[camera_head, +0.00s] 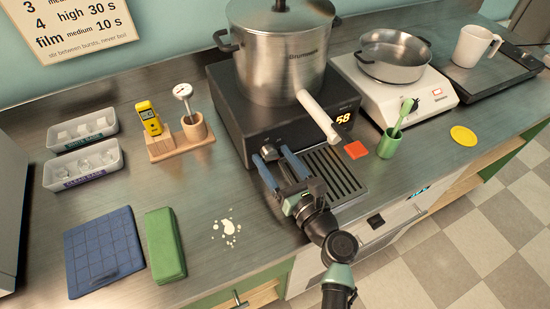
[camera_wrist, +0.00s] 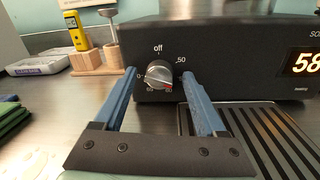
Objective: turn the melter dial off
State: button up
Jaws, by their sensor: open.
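The melter (camera_head: 250,125) is a black box with a large steel pot (camera_head: 281,55) on top and a lit "58" display. In the wrist view its silver dial (camera_wrist: 160,74) is on the black front, with "off" printed above and "50" at the upper right. A red mark on the dial points to the lower right, away from "off". My gripper (camera_head: 270,153) is open, its blue fingers pointing at the melter front. In the wrist view the fingers appear on either side of the dial; contact cannot be told.
A slotted drip tray (camera_head: 335,175) lies right of my gripper. The pot's pale spout (camera_head: 318,117) juts over the front.

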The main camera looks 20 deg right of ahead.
grip_shut()
dwell(0.4)
